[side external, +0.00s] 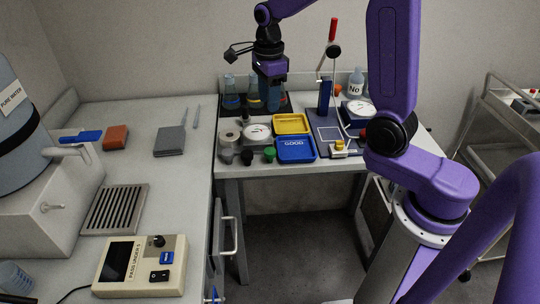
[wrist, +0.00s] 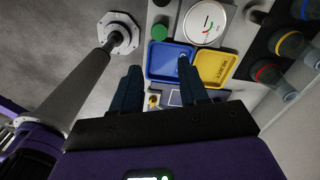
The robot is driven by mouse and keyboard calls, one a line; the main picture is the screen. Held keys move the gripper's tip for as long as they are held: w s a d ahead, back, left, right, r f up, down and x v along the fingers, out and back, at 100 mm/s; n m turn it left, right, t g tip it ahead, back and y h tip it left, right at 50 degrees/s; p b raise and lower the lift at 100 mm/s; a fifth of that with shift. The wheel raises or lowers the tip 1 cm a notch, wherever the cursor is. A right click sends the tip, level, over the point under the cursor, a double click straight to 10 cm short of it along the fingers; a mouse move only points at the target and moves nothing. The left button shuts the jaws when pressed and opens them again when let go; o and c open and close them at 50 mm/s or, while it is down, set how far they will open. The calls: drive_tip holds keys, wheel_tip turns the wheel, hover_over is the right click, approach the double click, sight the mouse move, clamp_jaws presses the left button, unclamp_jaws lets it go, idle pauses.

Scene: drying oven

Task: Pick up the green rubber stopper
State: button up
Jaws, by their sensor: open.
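The green rubber stopper (side external: 269,154) stands on the table in the side external view, just left of the blue tray (side external: 296,150) and right of a black stopper (side external: 246,157). In the wrist view the green stopper (wrist: 160,32) shows as a round green top beyond my fingertips, beside the upper left corner of the blue tray (wrist: 153,63). My gripper (side external: 272,100) is above the back of the table, higher than the stopper and behind it. In the wrist view my gripper (wrist: 160,66) is open, with nothing between its two fingers.
A yellow tray (side external: 292,124) lies behind the blue one. A white dial gauge (side external: 257,132) stands close behind the stoppers. Flasks with coloured bands (side external: 231,96) stand at the back. A blue stand (side external: 323,98) with a lever rises to the right. The table's front edge is near the stopper.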

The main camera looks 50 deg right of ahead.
sight(269, 151)
wheel_tip(269, 151, down, 17)
drive_tip(key=shift+a+f, duration=0.1)
drive_tip(key=shift+a, duration=0.05)
drive_tip(key=c, duration=0.7)
idle(0.3)
